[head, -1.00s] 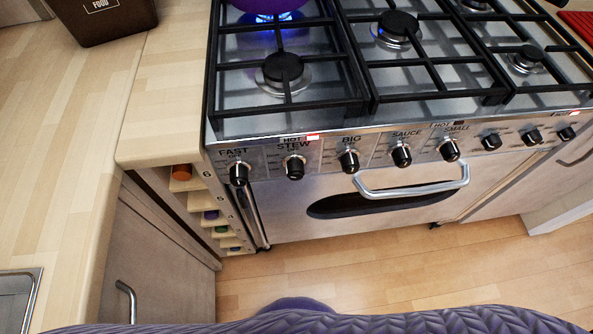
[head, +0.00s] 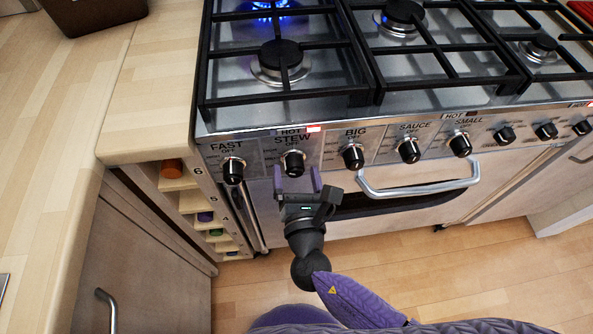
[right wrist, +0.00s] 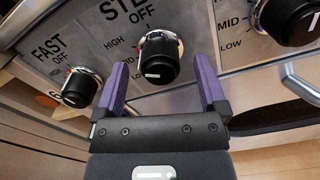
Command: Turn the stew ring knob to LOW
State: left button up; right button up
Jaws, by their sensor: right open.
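The stew ring knob (head: 293,163) is a black knob with a silver collar, second from the left on the cooker's front panel under the STEW label. In the right wrist view the knob (right wrist: 158,60) shows a pale mark low on its face; OFF is printed above it and HIGH to its left. My right gripper (head: 297,178) is open with purple fingers, just below and in front of this knob. In the right wrist view its fingers (right wrist: 162,74) stand either side of the knob's lower part, with gaps. My left gripper is not in view.
The FAST knob (head: 233,171) is close on the left and the BIG knob (head: 353,156) on the right. The oven handle (head: 420,188) juts out to the right of my gripper. A blue flame (head: 268,4) burns at the back left. A red light (head: 314,128) glows above STEW.

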jog(key=shift+w, duration=0.5)
jog(key=c, duration=1)
grip_shut()
